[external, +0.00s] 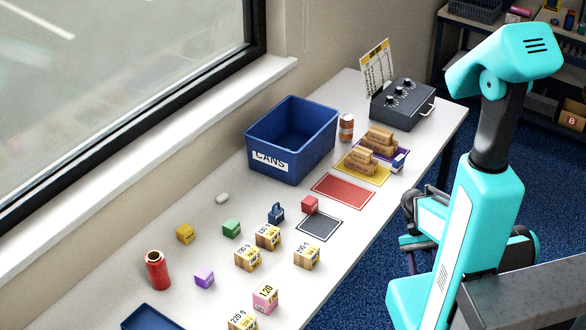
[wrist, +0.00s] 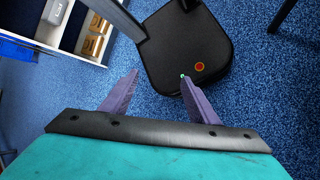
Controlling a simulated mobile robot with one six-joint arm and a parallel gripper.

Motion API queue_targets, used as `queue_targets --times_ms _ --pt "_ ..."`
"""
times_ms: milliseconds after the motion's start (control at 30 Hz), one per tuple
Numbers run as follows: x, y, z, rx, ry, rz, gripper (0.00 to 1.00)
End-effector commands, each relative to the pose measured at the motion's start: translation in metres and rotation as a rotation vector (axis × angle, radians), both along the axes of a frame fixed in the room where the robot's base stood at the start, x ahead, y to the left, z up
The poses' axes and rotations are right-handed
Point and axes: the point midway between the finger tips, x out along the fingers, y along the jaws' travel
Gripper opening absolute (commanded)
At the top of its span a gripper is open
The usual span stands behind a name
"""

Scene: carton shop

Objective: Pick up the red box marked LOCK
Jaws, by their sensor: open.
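A small red box (external: 310,204) sits on the white table at the top edge of a dark grey mat. No LOCK marking can be read on it at this size. My gripper (wrist: 159,84) shows in the wrist view with its two purple fingers apart and nothing between them. It points down at the blue carpet and a black base, away from the tabletop. In the external view my turquoise arm stands to the right of the table, and the gripper's fingers cannot be made out clearly. The red box is not in the wrist view.
Near the red box are a blue padlock-shaped object (external: 276,214), a dark mat (external: 320,224), a red mat (external: 343,191) and several small cartons. A blue CANS bin (external: 290,140) stands behind. A black stool-like base (wrist: 185,45) is on the floor.

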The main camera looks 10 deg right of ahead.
Motion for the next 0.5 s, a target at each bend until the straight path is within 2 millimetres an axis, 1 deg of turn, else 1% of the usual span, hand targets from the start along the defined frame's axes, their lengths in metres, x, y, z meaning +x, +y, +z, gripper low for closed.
queue_targets --times_ms 33,200,300,500 --pt "0.006 0.001 0.023 -0.042 0.000 -0.014 0.55" --pt "0.023 0.007 0.071 -0.206 -0.010 -0.024 0.55" --pt "0.032 0.013 0.087 -0.290 -0.038 0.009 0.55" --pt "0.049 0.029 0.107 -0.410 -0.113 0.103 0.55"
